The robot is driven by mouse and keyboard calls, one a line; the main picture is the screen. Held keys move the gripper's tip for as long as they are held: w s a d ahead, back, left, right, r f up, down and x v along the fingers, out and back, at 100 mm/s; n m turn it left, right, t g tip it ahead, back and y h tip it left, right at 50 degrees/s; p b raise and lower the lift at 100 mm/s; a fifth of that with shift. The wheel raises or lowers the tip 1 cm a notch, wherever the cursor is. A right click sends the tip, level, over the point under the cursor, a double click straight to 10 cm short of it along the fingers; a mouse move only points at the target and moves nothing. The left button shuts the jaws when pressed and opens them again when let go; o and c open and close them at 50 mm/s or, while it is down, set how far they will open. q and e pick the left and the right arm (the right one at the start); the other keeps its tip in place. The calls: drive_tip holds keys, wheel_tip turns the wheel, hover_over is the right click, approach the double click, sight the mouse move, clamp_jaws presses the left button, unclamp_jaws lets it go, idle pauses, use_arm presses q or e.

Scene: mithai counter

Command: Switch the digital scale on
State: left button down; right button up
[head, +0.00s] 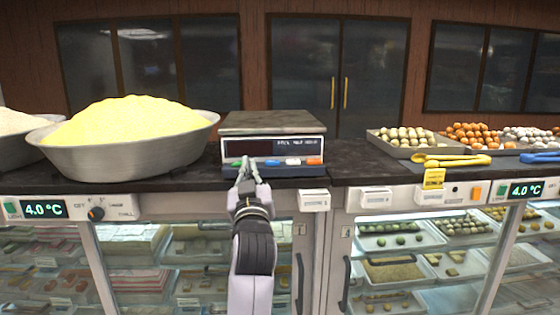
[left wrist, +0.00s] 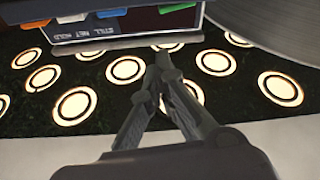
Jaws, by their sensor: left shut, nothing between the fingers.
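The digital scale (head: 272,148) stands on the dark counter with a flat metal pan on top. Its display window is dark, with no lit digits visible. Along its front are a green button (head: 233,162), blue and pale buttons, and an orange button (head: 313,161). The scale's front edge also shows at the top of the left wrist view (left wrist: 130,36). My left gripper (head: 246,164) is shut and empty, in front of the scale's left part near the green button. In the left wrist view its fingertips (left wrist: 163,58) are together; whether they touch the scale is unclear.
A wide metal bowl of yellow grains (head: 125,155) stands left of the scale. To the right are a tray of sweets (head: 405,150) and yellow tongs (head: 450,159). Glass display cases lie below the counter's front edge. Bare counter (head: 350,165) lies right of the scale.

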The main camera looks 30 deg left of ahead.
sight(247, 143)
use_arm(q)
drive_tip(key=shift+n+y, duration=0.3)
drive_tip(key=p+x, duration=0.1)
drive_tip(key=x, duration=0.2)
drive_tip(key=f+p+x, duration=0.1)
drive_tip(key=x, duration=0.2)
drive_tip(key=p+x, duration=0.2)
drive_tip(key=x, duration=0.1)
drive_tip(key=shift+w+a+f, duration=0.15)
drive_tip(key=shift+a+f, duration=0.2)
drive_tip(key=shift+d+f, duration=0.1)
drive_tip(key=shift+f, duration=0.35)
use_arm(e)
drive_tip(key=shift+a+r, duration=0.1)
drive_tip(key=shift+r, duration=1.9)
